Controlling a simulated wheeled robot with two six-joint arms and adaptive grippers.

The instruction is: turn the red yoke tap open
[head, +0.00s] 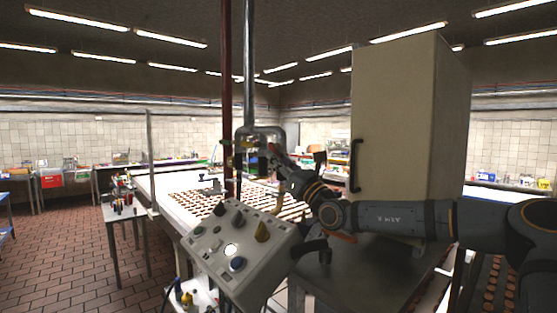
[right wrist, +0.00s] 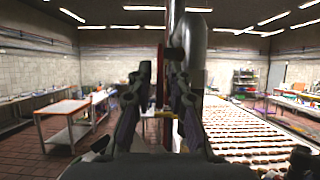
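A dark red upright pipe (head: 226,70) and a grey metal pipe (head: 249,60) with a bent loop stand in the middle of the head view. My right gripper (head: 273,152) points at the fittings just below this loop. A small red-orange part shows at its fingertips, too small to name surely as the tap. In the right wrist view, the two dark fingers (right wrist: 161,88) stand a little apart with a red strip (right wrist: 160,72) between them. A yellow brass-like fitting (right wrist: 160,114) shows lower down. Whether the fingers touch the red part is unclear. My left gripper is not in view.
A slanted control box (head: 212,262) with knobs stands below my right arm. A tall beige cabinet (head: 395,110) stands right behind the arm. A long table (head: 160,187) with rows of brown pieces lies behind the pipes. The tiled floor (head: 70,260) at left is open.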

